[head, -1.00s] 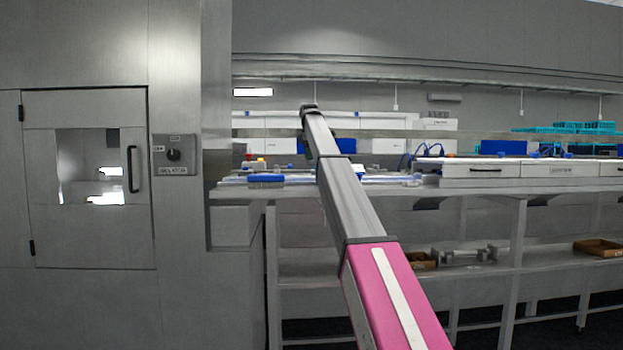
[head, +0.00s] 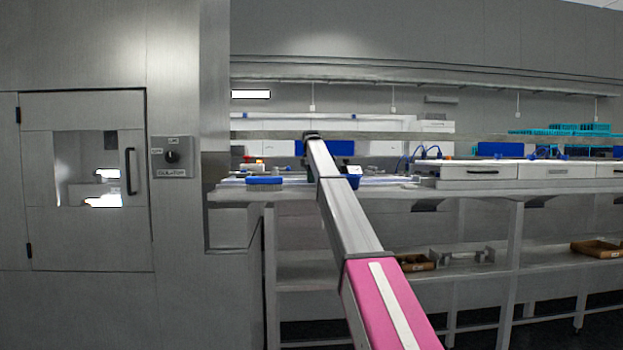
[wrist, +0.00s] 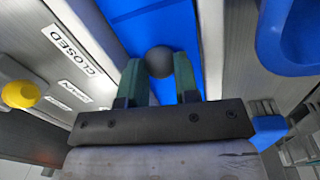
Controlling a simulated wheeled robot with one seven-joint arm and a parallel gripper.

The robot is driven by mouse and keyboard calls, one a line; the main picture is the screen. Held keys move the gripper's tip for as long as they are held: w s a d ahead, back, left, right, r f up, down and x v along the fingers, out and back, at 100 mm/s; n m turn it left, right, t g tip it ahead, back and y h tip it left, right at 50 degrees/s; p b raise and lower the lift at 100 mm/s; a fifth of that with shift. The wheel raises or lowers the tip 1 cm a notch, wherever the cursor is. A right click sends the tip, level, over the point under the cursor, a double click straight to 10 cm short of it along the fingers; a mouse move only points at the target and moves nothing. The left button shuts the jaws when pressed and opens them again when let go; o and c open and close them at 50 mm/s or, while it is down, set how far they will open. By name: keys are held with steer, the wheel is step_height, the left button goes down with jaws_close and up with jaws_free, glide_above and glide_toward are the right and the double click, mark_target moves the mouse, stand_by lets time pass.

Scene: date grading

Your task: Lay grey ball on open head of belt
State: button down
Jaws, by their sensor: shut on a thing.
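The grey ball (wrist: 159,62) shows in the wrist view, held between the two green fingers of my gripper (wrist: 158,72). My gripper is shut on it. Behind the ball lies a blue belt (wrist: 155,22) running between metal side rails. The ball appears over the belt; I cannot tell whether it touches it. In the head view the arm reaches to the bench, and its far end hides the gripper and the ball.
A rail left of the belt bears labels, one reading CLOSED (wrist: 72,50). A yellow knob (wrist: 20,94) is at the left and a blue tray-like part (wrist: 290,38) at upper right. In the head view, a blue-topped brush (head: 264,181) lies on the bench (head: 400,192).

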steer(key=c, duration=0.8)
jaws_free()
steer(key=shift+c, duration=0.2)
steer(key=shift+r, duration=0.1)
step_height(320, 180, up, 12)
steer(key=s, duration=0.1)
steer(key=shift+a, duration=0.15)
